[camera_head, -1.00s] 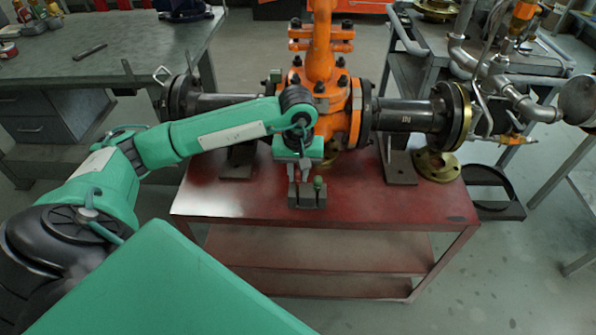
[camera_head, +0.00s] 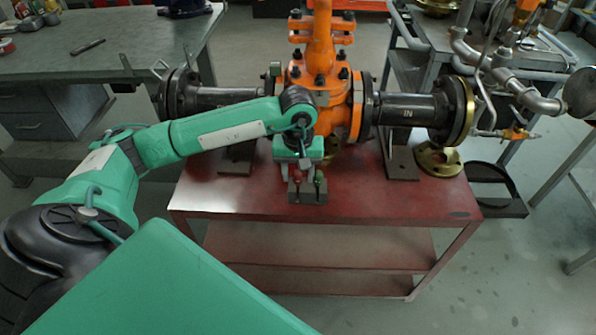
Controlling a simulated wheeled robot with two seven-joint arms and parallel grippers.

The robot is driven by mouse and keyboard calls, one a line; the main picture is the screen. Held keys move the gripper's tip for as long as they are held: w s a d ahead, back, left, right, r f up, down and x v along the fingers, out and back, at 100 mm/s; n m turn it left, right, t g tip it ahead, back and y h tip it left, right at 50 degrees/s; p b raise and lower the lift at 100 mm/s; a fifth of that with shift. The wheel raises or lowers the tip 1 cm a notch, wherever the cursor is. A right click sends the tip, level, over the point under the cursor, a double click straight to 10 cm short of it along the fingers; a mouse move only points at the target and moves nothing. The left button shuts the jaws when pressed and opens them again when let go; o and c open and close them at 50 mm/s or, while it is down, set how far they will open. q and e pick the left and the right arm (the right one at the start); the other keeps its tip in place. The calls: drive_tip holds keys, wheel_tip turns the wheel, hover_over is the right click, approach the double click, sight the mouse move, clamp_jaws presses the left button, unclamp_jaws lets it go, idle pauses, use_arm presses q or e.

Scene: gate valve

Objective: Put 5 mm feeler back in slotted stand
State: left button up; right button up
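The slotted stand (camera_head: 307,197) is a small grey block near the middle of the red table's front edge. A red-topped piece (camera_head: 297,178) and a green-topped piece (camera_head: 319,176) stand upright at it, side by side. Which one is the 5 mm feeler cannot be read. My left gripper (camera_head: 297,172) points down just above the stand, with its fingers apart around the red top. Whether they touch it is too small to tell. The slots are partly hidden. My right gripper is not in view.
An orange gate valve (camera_head: 323,95) with dark flanged pipes stands right behind my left gripper. The red table (camera_head: 400,205) is clear at the front left and right. A brass flange (camera_head: 438,160) lies at the right. A grey workbench (camera_head: 110,60) is at the back left.

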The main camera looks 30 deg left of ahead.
use_arm(q)
wheel_tip(320, 180, up, 14)
drive_tip(key=shift+p, duration=0.35)
idle(0.4)
drive_tip(key=shift+d+f, duration=0.1)
drive_tip(key=shift+f, duration=0.05)
